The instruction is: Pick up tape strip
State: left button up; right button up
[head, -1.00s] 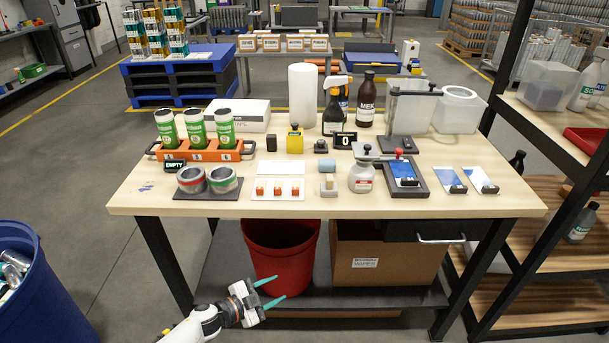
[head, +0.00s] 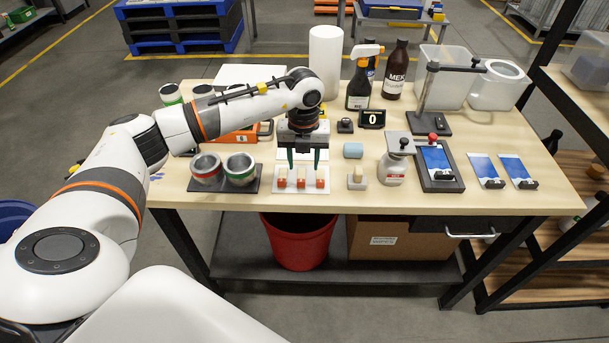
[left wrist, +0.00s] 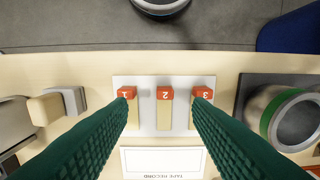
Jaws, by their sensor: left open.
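Several pale tape strips with orange numbered ends lie on a white plate (head: 305,191) near the table's front edge. In the left wrist view they are strip 1 (left wrist: 128,92), strip 2 (left wrist: 165,118) and strip 3 (left wrist: 202,92). My left gripper (head: 303,167) points down above the plate with its green fingers apart and nothing between them. In the left wrist view its fingertips (left wrist: 162,104) reach toward strips 1 and 3, with strip 2 in the gap. The fingers hide parts of the outer strips. My right gripper is not in view.
Two cans in a dark holder (head: 250,188) stand left of the plate. A tape record card (left wrist: 165,162) lies behind the strips.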

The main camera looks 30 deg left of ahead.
aim_at(301, 180)
pick_arm(q)
jog(key=shift+a+f, duration=0.1)
jog(key=shift+f, duration=0.7)
jog(key=f, duration=0.1)
jog(key=f+p, duration=0.2)
jog(key=f, duration=0.1)
jog(key=shift+a+f, duration=0.1)
jog(key=shift+a, duration=0.25)
jog(key=shift+w+f+p, duration=0.1)
jog(key=shift+f+p, duration=0.2)
jog(key=shift+f, duration=0.3)
grip_shut()
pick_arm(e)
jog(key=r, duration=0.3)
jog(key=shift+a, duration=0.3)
